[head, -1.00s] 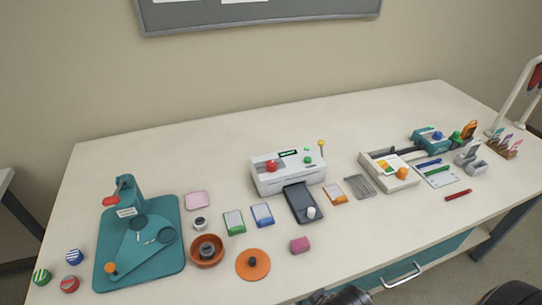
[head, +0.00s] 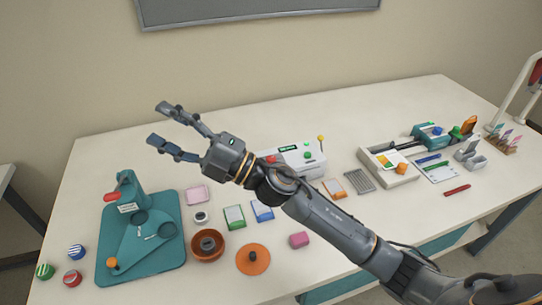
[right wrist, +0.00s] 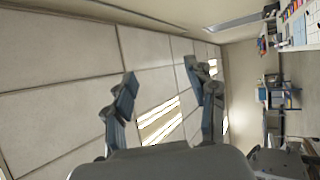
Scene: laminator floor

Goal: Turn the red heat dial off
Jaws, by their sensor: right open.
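The white laminator (head: 312,165) stands on the bench in the middle of the head view. My right forearm crosses in front of it and hides its front left part. The red heat dial (head: 270,157) shows just above my arm on the laminator's left side; its pointer setting is too small to tell. My right gripper (head: 160,123) is open and empty, up and left of the laminator, with its fingers pointing left. In the right wrist view its two fingers (right wrist: 160,78) are spread against the ceiling, with nothing between them. My left gripper is not in view.
A teal press (head: 185,240) stands at the left. A white tray (head: 390,180) is to the right. The back strip of the bench is mostly clear.

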